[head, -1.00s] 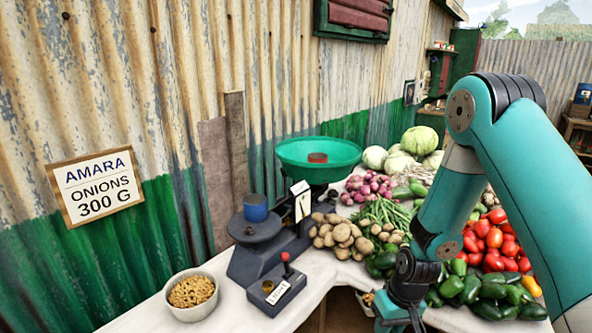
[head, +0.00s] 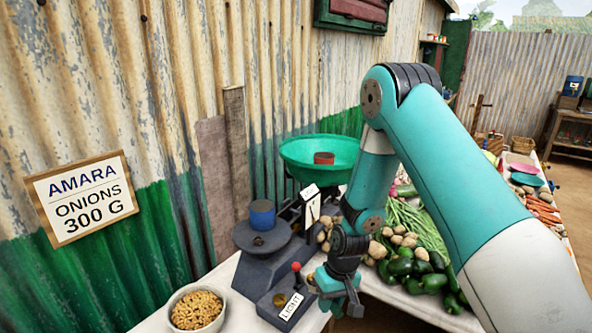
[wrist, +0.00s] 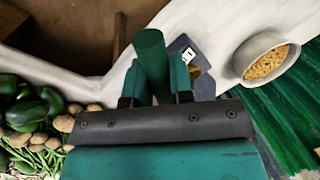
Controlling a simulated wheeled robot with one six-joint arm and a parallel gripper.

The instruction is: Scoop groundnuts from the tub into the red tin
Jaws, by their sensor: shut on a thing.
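The tub (head: 222,322) is a pale round bowl of groundnuts (head: 197,309) at the lower left in the head view. It also shows at the right in the wrist view (wrist: 247,52). The red tin (head: 323,158) sits in the green pan (head: 298,162) of the scale; its inside cannot be made out. My gripper (head: 340,302) is low over the counter, right of the box marked LIGHT and apart from the tub. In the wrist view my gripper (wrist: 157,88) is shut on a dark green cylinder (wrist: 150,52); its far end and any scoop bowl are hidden.
A dark scale (head: 272,265) with a blue tin (head: 262,213) on its plate stands behind the LIGHT box (head: 285,302), which has a red-knobbed lever. Potatoes and green peppers (head: 410,270) lie to the right. A sign (head: 82,197) reads AMARA ONIONS 300 G.

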